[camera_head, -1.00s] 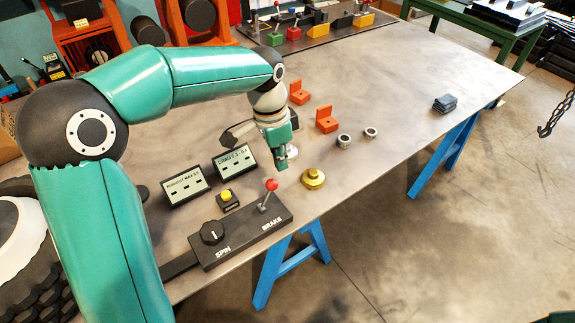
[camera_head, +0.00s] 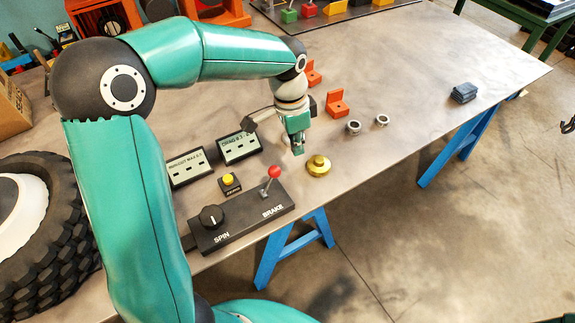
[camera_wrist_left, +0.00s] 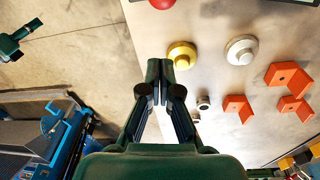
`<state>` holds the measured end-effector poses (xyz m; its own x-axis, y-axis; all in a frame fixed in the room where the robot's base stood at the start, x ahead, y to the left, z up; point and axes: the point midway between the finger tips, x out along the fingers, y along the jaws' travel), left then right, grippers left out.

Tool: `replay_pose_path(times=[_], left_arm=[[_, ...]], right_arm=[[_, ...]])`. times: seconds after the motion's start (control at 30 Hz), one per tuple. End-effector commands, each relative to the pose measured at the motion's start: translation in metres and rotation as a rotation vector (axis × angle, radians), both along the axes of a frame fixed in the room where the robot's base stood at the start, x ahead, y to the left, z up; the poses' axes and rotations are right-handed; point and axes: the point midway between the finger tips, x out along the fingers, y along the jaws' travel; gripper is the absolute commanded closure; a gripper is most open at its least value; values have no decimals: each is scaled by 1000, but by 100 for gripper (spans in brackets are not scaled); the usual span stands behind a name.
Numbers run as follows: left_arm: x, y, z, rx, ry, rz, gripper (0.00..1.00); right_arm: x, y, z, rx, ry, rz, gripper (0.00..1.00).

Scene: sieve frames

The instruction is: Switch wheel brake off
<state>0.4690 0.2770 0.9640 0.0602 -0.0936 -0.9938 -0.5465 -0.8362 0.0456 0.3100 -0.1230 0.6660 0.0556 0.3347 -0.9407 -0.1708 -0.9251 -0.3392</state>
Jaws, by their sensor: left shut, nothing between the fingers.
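The brake lever has a red ball knob (camera_head: 274,172) on a thin metal stem and tilts slightly. It rises from the right end of a black control box (camera_head: 240,222) labelled SPIN and BRAKE. The red knob also shows at the top edge of the left wrist view (camera_wrist_left: 161,3). My left gripper (camera_head: 298,150) is shut and empty, pointing down above the table behind and to the right of the knob, apart from it. Its closed fingers show in the left wrist view (camera_wrist_left: 158,68). My right gripper is not in view.
A black SPIN dial (camera_head: 211,216) and yellow button (camera_head: 228,180) are near the lever. A brass knob (camera_head: 318,165) lies close to my gripper's right. Orange brackets (camera_head: 337,104) and small metal rings stand behind. A large tyre (camera_head: 60,235) is at left. The table's right part is mostly clear.

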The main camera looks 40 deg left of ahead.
Motion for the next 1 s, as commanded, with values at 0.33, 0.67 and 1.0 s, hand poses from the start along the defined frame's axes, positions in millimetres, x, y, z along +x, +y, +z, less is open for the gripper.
replay_pose_path(times=[0.33,0.67,1.0], left_arm=[[3,-7,-71,-1,6,-2,100],[-27,15,-58,0,1,2,100],[-29,1,-58,0,2,-9,100]], right_arm=[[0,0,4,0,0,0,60],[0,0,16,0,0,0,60],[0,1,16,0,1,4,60]])
